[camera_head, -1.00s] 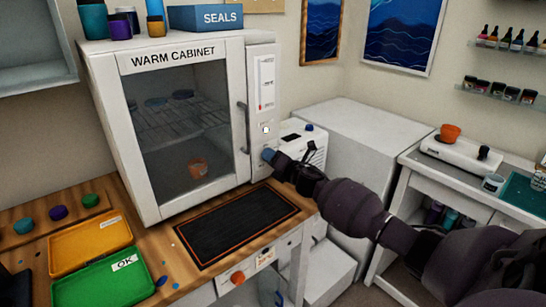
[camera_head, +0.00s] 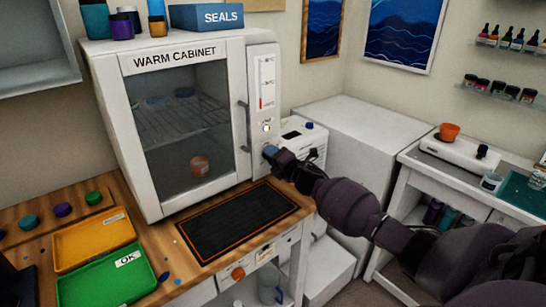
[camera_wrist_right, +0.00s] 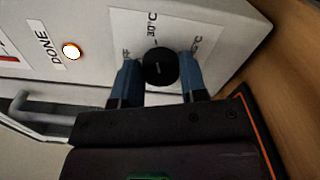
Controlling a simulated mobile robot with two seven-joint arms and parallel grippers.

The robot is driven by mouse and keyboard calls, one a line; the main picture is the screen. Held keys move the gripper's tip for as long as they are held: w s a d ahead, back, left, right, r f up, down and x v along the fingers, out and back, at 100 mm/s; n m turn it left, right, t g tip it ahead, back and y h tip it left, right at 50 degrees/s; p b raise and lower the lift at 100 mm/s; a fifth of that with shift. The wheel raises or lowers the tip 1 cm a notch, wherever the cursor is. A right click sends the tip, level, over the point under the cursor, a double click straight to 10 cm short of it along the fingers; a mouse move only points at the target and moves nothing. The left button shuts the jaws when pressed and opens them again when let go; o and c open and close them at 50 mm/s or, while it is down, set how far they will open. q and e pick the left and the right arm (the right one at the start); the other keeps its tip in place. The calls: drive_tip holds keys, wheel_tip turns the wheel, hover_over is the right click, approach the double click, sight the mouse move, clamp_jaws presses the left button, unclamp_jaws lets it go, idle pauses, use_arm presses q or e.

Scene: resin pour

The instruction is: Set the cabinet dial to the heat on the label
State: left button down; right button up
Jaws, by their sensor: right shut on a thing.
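The white warm cabinet (camera_head: 115,70) stands on the wooden bench, its glass door closed. Its black dial (camera_wrist_right: 160,67) sits low on the side panel, with a plate around it marked 30°C above, a partly covered mark at left and another °C mark at right. My right gripper (camera_head: 268,152) is at the dial; in the right wrist view its blue fingertips (camera_wrist_right: 160,80) are shut on either side of it. The dial's pointer is too unclear to read. An orange cup (camera_head: 199,166) shows behind the glass. My left gripper is not in view.
A DONE lamp (camera_wrist_right: 71,51) glows beside the dial plate. The door handle (camera_head: 244,127) is close to my right gripper. A black mat (camera_head: 235,220) lies in front of the cabinet. Orange (camera_head: 95,243) and green (camera_head: 105,280) trays lie at left.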

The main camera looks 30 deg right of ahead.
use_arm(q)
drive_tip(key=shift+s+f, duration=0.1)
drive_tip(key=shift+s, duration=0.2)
use_arm(e)
drive_tip(key=o, duration=0.9)
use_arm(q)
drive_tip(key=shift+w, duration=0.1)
use_arm(e)
drive_tip(key=shift+s, duration=0.15)
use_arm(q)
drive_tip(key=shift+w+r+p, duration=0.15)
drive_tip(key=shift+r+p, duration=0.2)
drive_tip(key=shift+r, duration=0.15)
use_arm(e)
drive_tip(key=s, duration=0.7)
drive_tip(key=s+d, duration=0.1)
drive_tip(key=s, duration=0.2)
drive_tip(key=shift+s, duration=0.25)
